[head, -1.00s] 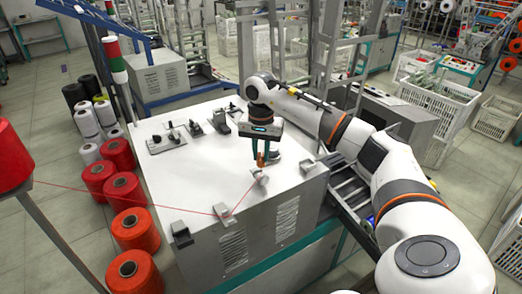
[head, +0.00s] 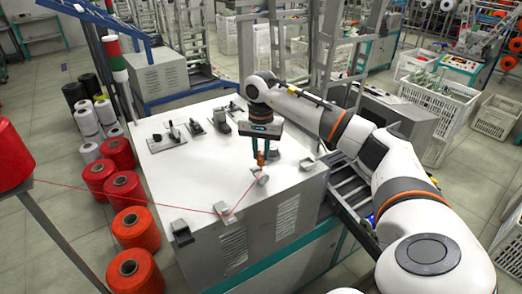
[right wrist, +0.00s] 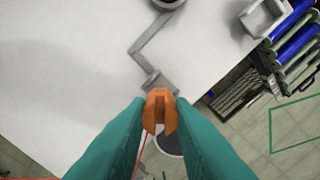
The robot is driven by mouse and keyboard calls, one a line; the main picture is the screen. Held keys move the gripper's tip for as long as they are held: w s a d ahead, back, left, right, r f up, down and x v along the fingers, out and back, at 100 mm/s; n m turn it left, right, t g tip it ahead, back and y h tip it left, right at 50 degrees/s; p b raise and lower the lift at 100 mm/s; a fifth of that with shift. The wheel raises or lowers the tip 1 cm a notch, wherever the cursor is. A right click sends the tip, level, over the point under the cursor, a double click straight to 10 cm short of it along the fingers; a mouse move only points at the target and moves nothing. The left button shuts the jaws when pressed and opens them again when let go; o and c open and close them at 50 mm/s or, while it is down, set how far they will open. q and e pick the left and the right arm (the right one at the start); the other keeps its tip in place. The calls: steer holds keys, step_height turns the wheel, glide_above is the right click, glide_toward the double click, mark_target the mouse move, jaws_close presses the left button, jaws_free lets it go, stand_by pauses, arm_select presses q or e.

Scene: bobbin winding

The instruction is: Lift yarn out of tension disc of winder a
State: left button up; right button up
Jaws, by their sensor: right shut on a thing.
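The red yarn (head: 110,192) runs from a large red cone (head: 14,155) at the left, past small metal guides (head: 222,208) on the front edge of the white machine top, up to my right gripper (head: 261,162). The gripper points down at the small grey tension disc part (head: 262,179). In the right wrist view its orange fingertips (right wrist: 160,112) are together, and the red yarn (right wrist: 141,152) runs up to them from below. The bit of yarn between the tips is hidden. A bent grey bracket (right wrist: 150,45) lies just beyond the tips. My left gripper is not in view.
The white machine top (head: 200,172) is mostly clear around the gripper. Several small fittings (head: 196,128) stand along its back. Red cones (head: 136,226) stand on the floor at the left. A grey block (head: 308,165) sits on the right edge.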

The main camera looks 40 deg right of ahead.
steer(key=shift+f, duration=0.2)
steer(key=shift+f+b, duration=1.25)
steer(key=shift+f, duration=0.5)
steer(key=shift+r, duration=0.1)
steer(key=shift+r+p, duration=1.15)
steer(key=shift+r, duration=0.3)
steer(key=shift+r+p, duration=1.1)
steer(key=shift+r, duration=0.4)
